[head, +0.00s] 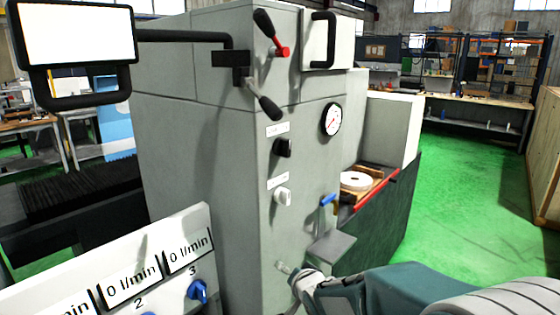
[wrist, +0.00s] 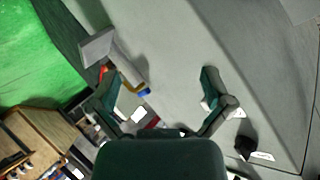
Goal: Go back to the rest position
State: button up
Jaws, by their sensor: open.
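My gripper (wrist: 157,84) is open and empty in the wrist view, its two dark green fingers spread apart before the grey machine front. In the head view my gripper (head: 293,273) shows small at the bottom centre, beside the lower front of the cylindrical grinder (head: 185,160). My teal and white arm reaches in from the lower right. A blue-handled lever (head: 328,199) and a grey angled plate (head: 331,248) are just above and right of the gripper. In the wrist view the blue handle tip (wrist: 145,92) and the plate (wrist: 97,47) lie near the left finger.
The grinder front carries a gauge (head: 331,119), a black knob (head: 283,147), a white knob (head: 283,196) and a red-marked lever (head: 281,50). A flow panel (head: 135,270) with blue knobs stands lower left; a screen (head: 75,35) hangs upper left. Green floor (head: 465,190) is clear at right.

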jog(key=s+d+r+n+g+h, duration=0.25)
jog(key=s+d+r, duration=0.35)
jog(key=s+d, duration=0.45)
jog(key=s+d+n+g+h, duration=0.1)
jog(key=s+g, duration=0.3)
jog(key=s, duration=1.5)
jog(key=shift+d+r+n, duration=0.4)
jog(key=shift+d+n, duration=0.05)
jog(key=shift+n, duration=0.2)
